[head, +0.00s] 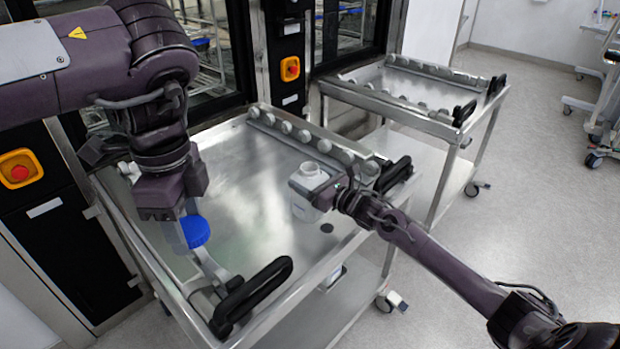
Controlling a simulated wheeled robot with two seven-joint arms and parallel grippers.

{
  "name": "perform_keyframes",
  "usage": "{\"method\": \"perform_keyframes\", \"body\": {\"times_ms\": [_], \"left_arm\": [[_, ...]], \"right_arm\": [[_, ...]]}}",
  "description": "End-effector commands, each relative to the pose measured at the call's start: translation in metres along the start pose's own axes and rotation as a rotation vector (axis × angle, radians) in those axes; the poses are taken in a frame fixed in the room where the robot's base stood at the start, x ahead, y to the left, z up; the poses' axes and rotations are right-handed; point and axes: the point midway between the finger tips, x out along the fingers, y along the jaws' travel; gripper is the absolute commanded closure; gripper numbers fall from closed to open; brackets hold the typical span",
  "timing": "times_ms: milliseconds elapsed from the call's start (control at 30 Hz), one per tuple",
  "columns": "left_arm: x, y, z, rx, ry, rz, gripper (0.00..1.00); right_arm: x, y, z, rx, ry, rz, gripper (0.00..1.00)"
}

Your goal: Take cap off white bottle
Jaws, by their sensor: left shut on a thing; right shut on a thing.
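The white bottle (306,211) stands on or just above the steel cart top, and its pale open neck (311,170) shows at the top with no cap on it. My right gripper (306,188) is shut around the bottle's upper part from the right. The blue cap (195,231) is apart from the bottle, to its left. My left gripper (182,218) points down and is shut on the blue cap, above the left side of the cart. Its fingers are partly hidden by the cap and the wrist.
The steel cart (240,165) has a roller rail at the back and black handles (250,295). A second cart (400,95) stands at the back right. Washer fronts with red emergency buttons (290,68) line the back. The cart's middle is clear.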

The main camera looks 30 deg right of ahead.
Motion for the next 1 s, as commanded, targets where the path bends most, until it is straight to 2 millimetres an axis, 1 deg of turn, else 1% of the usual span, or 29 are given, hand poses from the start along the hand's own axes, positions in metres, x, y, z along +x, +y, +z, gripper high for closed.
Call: {"method": "perform_keyframes", "body": {"times_ms": [167,300,333,467,500,733,867,900,1000], "left_arm": [[0.0,0.0,0.0,0.0,0.0,0.0,0.76],[0.005,0.0,0.0,0.0,0.0,0.0,0.76],[0.004,0.0,0.0,0.0,0.0,0.0,0.76],[0.003,0.0,0.0,0.0,0.0,0.0,0.76],[0.003,0.0,0.0,0.0,0.0,0.0,0.76],[0.003,0.0,0.0,0.0,0.0,0.0,0.76],[-0.003,0.0,0.0,0.0,0.0,0.0,0.76],[0.0,0.0,0.0,0.0,0.0,0.0,0.76],[0.0,0.0,0.0,0.0,0.0,0.0,0.76]], "right_arm": [[0.0,0.0,0.001,-0.001,-0.002,0.0,0.88],[0.0,0.0,-0.003,-0.001,-0.002,0.0,0.88],[0.0,0.0,-0.002,-0.001,-0.001,0.0,0.22],[0.0,0.0,-0.001,0.0,-0.001,0.0,0.05],[0.0,0.0,-0.001,0.0,-0.001,0.0,0.03],[0.0,0.0,-0.001,0.0,-0.001,0.0,0.03],[-0.001,0.0,0.004,0.0,-0.001,0.0,0.03],[-0.005,-0.001,0.001,-0.001,0.001,0.0,0.03],[-0.02,-0.001,0.0,-0.003,0.003,-0.001,0.03]]}}
